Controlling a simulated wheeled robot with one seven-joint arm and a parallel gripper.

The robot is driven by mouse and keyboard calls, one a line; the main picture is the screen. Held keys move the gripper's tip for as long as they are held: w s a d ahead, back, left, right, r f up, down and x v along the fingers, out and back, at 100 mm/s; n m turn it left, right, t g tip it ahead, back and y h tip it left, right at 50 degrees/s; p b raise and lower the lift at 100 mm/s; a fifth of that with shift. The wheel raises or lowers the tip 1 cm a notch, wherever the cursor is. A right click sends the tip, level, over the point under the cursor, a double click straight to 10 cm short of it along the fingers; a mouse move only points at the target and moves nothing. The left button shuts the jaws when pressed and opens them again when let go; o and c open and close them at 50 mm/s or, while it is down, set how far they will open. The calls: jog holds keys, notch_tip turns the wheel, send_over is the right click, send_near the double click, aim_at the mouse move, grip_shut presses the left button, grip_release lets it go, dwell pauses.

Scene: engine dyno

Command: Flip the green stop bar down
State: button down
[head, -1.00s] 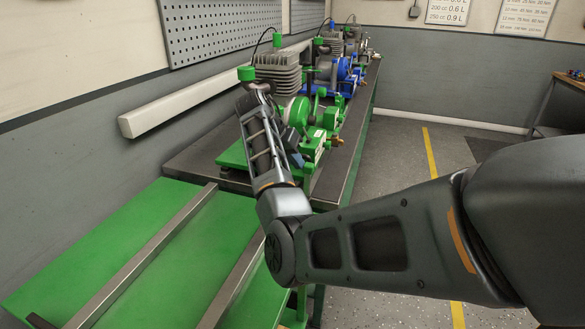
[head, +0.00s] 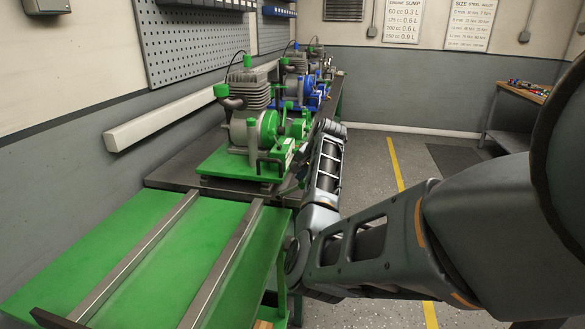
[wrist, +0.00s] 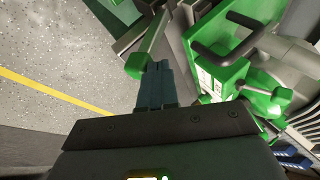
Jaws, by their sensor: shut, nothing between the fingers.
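A slim grey bar with a green block at its end (wrist: 137,66) shows in the wrist view and appears to be the stop bar. It juts out over the floor beside the bench. My gripper (wrist: 155,66) is shut and empty. Its fingertips are right beside the green end; whether they touch it I cannot tell. In the head view my forearm hangs to the right of the green engine stand (head: 268,130), and the fingers and the bar are hard to make out there.
The green table with two metal rails (head: 170,255) stands in front of the dark workbench (head: 175,172). A blue engine stand (head: 312,92) is farther back. Clear floor with a yellow line (head: 397,165) lies to the right. A side table (head: 520,92) stands far right.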

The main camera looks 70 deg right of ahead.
jog(key=s+f+t+b, duration=0.1)
jog(key=s+f+t, duration=0.2)
jog(key=f, duration=0.3)
jog(key=shift+s+d+m, duration=0.15)
jog(key=shift+s+m, duration=0.25)
jog(key=shift+s, duration=0.15)
